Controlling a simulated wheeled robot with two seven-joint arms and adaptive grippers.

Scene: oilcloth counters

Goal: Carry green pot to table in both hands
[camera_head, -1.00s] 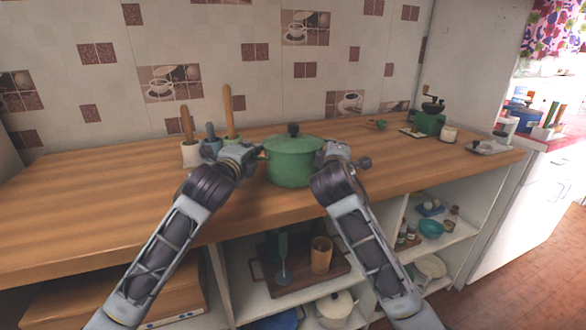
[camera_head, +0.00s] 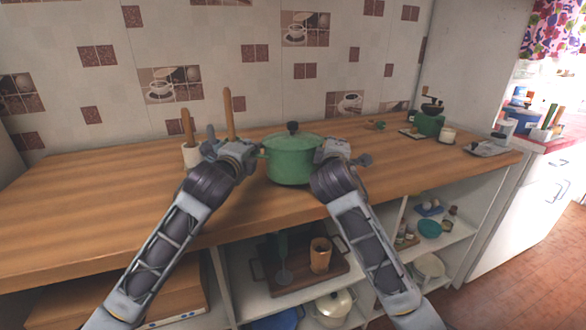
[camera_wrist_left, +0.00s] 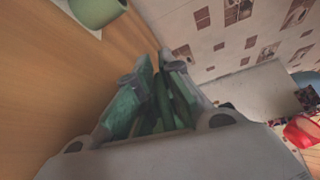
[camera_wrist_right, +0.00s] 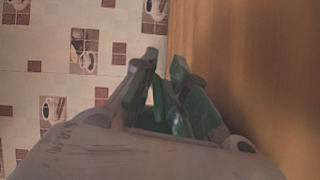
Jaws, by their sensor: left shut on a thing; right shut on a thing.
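The green pot (camera_head: 291,163), with its lid and dark knob on top, is upright at the front middle of the wooden counter (camera_head: 110,210). I cannot tell whether its base touches the wood. My left gripper (camera_head: 257,150) is shut on the pot's left side, and my right gripper (camera_head: 322,152) is shut on its right side. The grippers hide both handles in the head view. Green parts show between the fingers in the left wrist view (camera_wrist_left: 158,98) and the right wrist view (camera_wrist_right: 163,95).
A pale holder with wooden-handled utensils (camera_head: 191,157) stands behind my left gripper. A green grinder (camera_head: 430,125), a jar (camera_head: 447,134) and a tray (camera_head: 487,149) stand at the right end. Open shelves below hold a board (camera_head: 330,276) and dishes. The counter's left part is clear.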

